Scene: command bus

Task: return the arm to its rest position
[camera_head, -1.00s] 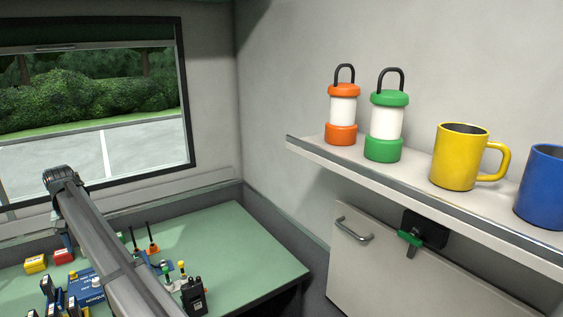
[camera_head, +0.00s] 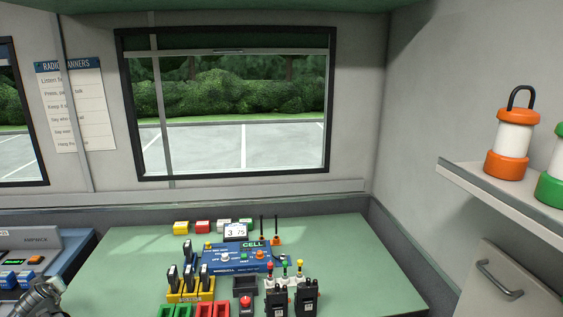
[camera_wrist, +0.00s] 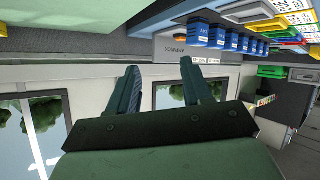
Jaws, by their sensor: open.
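My gripper (camera_wrist: 160,90) shows in the wrist view with its two dark fingers spread apart. Nothing is between them. Windows (camera_wrist: 172,96) and the wall lie beyond the fingers, and the picture is tilted. In the head view, a grey part of my arm is at the bottom left corner, beside the green table (camera_head: 345,240). The fingers are not clearly visible there.
A blue tester (camera_head: 238,258), several radios (camera_head: 277,300) and yellow holders (camera_head: 190,296) crowd the table. A blue counter (camera_head: 70,252) is at left. A shelf (camera_head: 500,195) with an orange lantern (camera_head: 508,145) and a green one juts out at right.

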